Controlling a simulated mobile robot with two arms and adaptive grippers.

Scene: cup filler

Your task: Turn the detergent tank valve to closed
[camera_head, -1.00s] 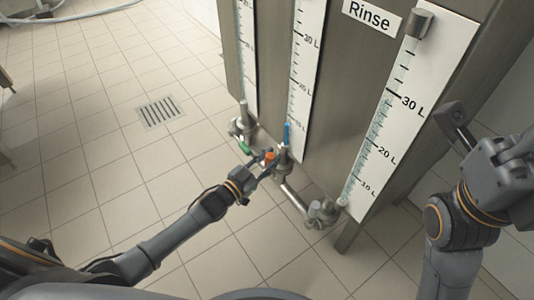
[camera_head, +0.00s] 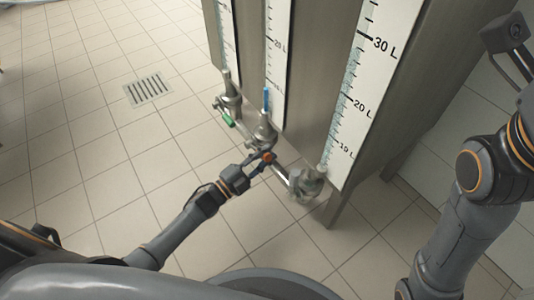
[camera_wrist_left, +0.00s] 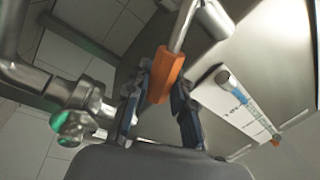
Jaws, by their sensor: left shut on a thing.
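The orange handle (camera_head: 268,156) sits low at the front of the steel tank, near the valve pipework. In the left wrist view the orange handle (camera_wrist_left: 165,75) is on a metal lever, between the fingers. My left gripper (camera_head: 262,160) is shut on it; its fingers also show in the left wrist view (camera_wrist_left: 160,105). No label naming the detergent tank is in view. My right gripper (camera_head: 510,50) is at the upper right, cut by the picture's edge.
The steel tank (camera_head: 310,110) carries upright litre gauges, including the right gauge (camera_head: 355,105). A metal valve fitting (camera_head: 305,185) is under that gauge, close to a tank leg (camera_head: 328,212). A floor drain (camera_head: 149,88) lies to the left, with open tiled floor around it.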

